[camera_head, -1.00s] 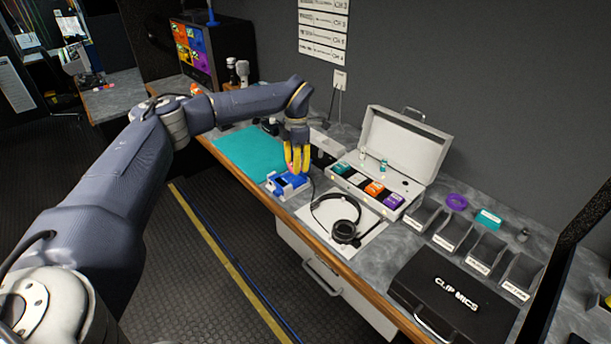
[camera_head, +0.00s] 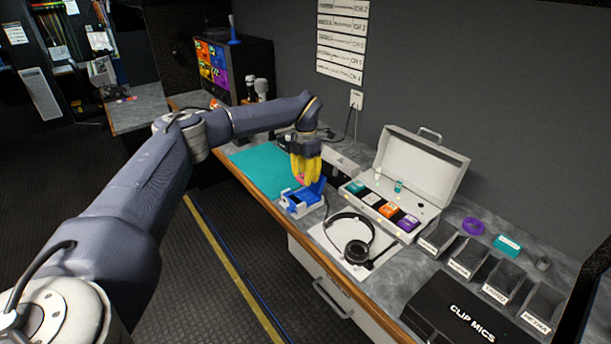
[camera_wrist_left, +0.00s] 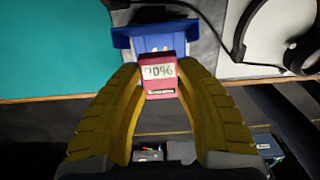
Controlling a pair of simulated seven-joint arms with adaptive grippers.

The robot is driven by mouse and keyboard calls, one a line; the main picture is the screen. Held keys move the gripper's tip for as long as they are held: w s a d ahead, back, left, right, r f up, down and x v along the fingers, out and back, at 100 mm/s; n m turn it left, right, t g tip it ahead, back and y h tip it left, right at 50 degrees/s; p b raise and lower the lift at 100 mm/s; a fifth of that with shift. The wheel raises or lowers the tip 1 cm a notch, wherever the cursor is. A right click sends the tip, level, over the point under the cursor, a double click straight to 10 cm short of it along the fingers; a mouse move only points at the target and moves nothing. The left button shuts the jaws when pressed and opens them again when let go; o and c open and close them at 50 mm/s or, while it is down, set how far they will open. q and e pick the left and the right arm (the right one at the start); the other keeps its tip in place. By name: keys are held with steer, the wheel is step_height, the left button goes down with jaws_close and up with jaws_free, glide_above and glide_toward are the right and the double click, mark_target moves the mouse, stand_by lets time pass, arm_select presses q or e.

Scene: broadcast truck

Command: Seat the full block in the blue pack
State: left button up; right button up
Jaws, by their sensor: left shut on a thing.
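My left gripper (camera_head: 303,180) has yellow fingers shut on a small red-pink block (camera_wrist_left: 160,76). The block has a display ending in "0%"; its first digit is hard to read. In the head view the block is a small pink patch low between the fingers. The blue pack (camera_head: 301,204) lies on the bench just below the fingertips, with a blue flap standing at its right. In the left wrist view the blue pack (camera_wrist_left: 152,42) is just beyond the block. I cannot tell whether the block touches it. My right gripper is not in view.
A headset (camera_head: 357,250) on a white sheet lies right of the pack. Behind is an open white case (camera_head: 425,175) with several coloured packs. A teal mat (camera_head: 262,168) lies left. Labelled bins and a black case (camera_head: 465,315) stand right. A cable runs near the pack.

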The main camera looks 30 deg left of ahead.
mark_target(306, 197)
arm_select(q)
steer(key=shift+f, duration=2.75)
steer(key=shift+d+f, duration=0.1)
steer(key=shift+f, duration=0.5)
stand_by(2.1)
steer(key=shift+w+a+r, duration=0.15)
steer(key=shift+a+r, duration=0.05)
steer(key=shift+a, duration=0.1)
stand_by(2.2)
